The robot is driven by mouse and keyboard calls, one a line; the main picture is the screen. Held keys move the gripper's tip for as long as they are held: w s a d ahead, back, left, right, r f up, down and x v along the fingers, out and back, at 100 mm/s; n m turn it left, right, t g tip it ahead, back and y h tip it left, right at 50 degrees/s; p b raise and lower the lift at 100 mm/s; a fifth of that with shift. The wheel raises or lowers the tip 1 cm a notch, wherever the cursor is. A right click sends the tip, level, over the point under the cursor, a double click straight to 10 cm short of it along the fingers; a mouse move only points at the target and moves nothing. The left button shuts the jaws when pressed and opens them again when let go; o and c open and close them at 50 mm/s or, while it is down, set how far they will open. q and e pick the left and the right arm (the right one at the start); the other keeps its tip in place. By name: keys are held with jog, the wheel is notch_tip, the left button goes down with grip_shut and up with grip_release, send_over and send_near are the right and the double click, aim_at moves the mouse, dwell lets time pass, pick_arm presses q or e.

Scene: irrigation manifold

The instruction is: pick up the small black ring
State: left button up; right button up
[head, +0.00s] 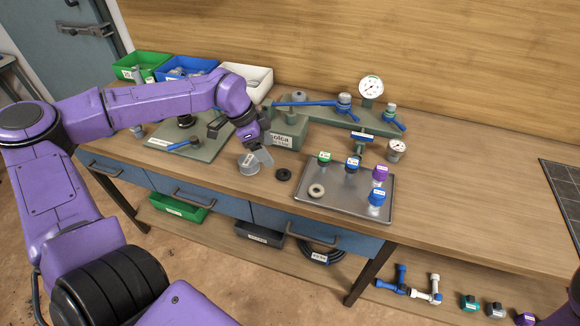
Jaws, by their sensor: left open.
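The small black ring (283,174) lies flat on the wooden workbench, just left of the metal tray. My left gripper (258,161) reaches in from the left and points down. It is open, a little left of the ring and apart from it. A grey round piece with a pale label (248,166) is right at the left gripper's fingers, partly hidden by them; I cannot tell whether they touch it. My right gripper is not in view.
The metal tray (340,205) holds a pale ring (316,190) and several coloured caps. Behind stand a green block (288,132), a manifold with blue handles and a gauge (371,88). Bins line the back left. The bench right of the tray is clear.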

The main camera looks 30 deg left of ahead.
aim_at(280, 173)
pick_arm(q)
jog(key=p+x, duration=0.1)
jog(key=x, duration=0.8)
jog(key=shift+s+f+p, duration=0.15)
jog(key=shift+p, duration=0.15)
jog(key=c, duration=1.1)
